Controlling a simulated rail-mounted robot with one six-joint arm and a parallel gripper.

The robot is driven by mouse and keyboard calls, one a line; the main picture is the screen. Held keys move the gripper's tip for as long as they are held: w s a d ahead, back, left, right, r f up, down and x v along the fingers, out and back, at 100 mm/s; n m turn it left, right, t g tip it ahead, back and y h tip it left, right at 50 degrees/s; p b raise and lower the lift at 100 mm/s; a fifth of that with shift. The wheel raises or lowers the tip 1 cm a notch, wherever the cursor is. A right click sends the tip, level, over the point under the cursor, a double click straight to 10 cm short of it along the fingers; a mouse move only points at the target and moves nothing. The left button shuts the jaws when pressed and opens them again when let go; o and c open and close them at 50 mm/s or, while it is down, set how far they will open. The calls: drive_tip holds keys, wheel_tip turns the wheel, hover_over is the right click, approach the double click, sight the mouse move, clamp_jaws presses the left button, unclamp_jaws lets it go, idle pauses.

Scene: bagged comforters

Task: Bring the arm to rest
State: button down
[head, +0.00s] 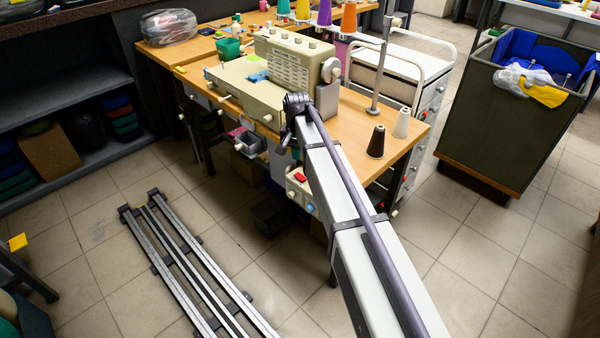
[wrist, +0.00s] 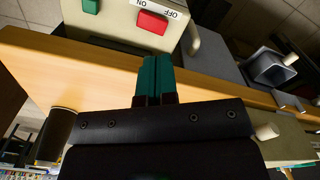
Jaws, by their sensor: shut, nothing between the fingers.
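My arm (head: 335,185) reaches from the lower right of the head view to the front edge of the wooden sewing table (head: 350,103), its dark wrist close to the sewing machine (head: 288,66). The fingers are not clearly visible there. In the wrist view my gripper (wrist: 154,62) shows two teal fingers pressed together with nothing between them. The fingertips appear just below a pale switch box with a red OFF button (wrist: 152,22) and a green button (wrist: 91,6). I cannot tell whether they touch it.
A bagged bundle (head: 168,27) lies at the table's far left. Dark and white thread cones (head: 376,141) stand on the right end. A dark cart (head: 510,125) holds blue, white and yellow items. Metal floor rails (head: 185,265) lie lower left; tiled floor right of my arm is open.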

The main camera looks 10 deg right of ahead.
drive_tip(key=s+d+n, duration=0.2)
drive_tip(key=s+d, duration=0.1)
drive_tip(key=s, duration=1.2)
drive_tip(key=s+d+n, duration=0.3)
drive_tip(key=s, duration=1.3)
wheel_tip(320, 180, up, 12)
drive_tip(key=w+p, duration=0.2)
drive_tip(key=p, duration=1)
drive_tip(key=shift+a, duration=0.3)
drive_tip(key=shift+w, duration=0.1)
